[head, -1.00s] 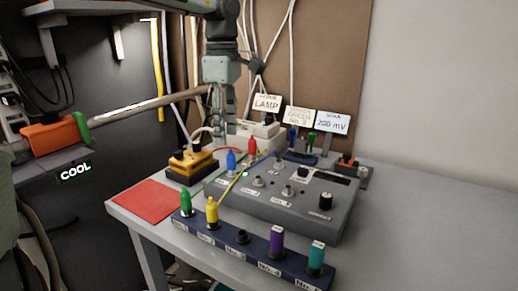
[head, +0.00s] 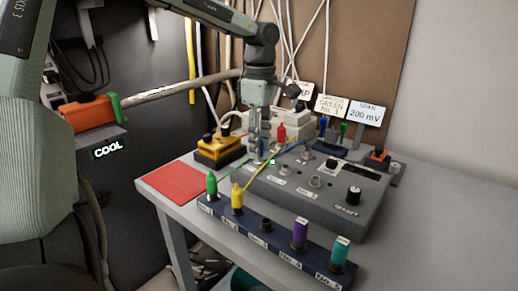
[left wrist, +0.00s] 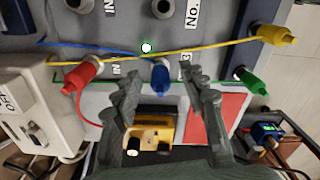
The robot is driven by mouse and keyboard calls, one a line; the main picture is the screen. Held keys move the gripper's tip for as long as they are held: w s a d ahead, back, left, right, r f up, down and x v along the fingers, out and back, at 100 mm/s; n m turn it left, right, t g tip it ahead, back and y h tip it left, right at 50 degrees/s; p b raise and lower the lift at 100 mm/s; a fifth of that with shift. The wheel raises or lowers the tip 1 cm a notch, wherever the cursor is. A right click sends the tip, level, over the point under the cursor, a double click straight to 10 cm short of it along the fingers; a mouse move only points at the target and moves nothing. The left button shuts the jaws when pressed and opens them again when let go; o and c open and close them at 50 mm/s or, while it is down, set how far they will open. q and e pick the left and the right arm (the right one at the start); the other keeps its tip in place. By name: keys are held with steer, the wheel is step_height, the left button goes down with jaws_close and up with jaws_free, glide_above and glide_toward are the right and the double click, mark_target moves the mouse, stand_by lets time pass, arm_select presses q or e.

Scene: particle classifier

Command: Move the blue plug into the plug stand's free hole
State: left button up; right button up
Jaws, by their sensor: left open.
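The blue plug (left wrist: 160,78) stands in the grey box (head: 352,215), with a blue lead running from it. My left gripper (head: 259,155) is open and points down over it. In the left wrist view the plug lies between the two spread fingertips, with a gap on each side. In the head view the fingers mostly hide it. The plug stand (head: 283,244) is a dark blue bar at the table's front. It holds green (head: 211,183), yellow (head: 237,196), purple (head: 300,233) and teal (head: 339,254) plugs. Its free hole (head: 266,225) is between yellow and purple. My right gripper is not in view.
A red plug (head: 281,133) stands beside the blue one. A yellow lead (left wrist: 150,60) crosses close by the fingers. A yellow-black box (head: 220,149) and a red mat (head: 173,181) are at the left. A small rack and sign cards stand behind.

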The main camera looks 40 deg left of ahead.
arm_select(q)
steer(key=c, duration=0.3)
jaws_close()
steer(key=shift+r, duration=0.45)
steer(key=r, duration=0.3)
steer(key=shift+s+a+r, duration=0.2)
steer(key=shift+s+r, duration=0.05)
steer(key=shift+r, duration=0.1)
steer(key=s+a+r+b, duration=0.1)
steer(key=s+a+r, duration=0.5)
steer(key=s, duration=0.3)
steer(key=shift+s+r, duration=0.2)
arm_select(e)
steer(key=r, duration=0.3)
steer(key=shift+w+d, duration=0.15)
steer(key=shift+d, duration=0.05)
arm_select(q)
steer(key=shift+d, duration=0.1)
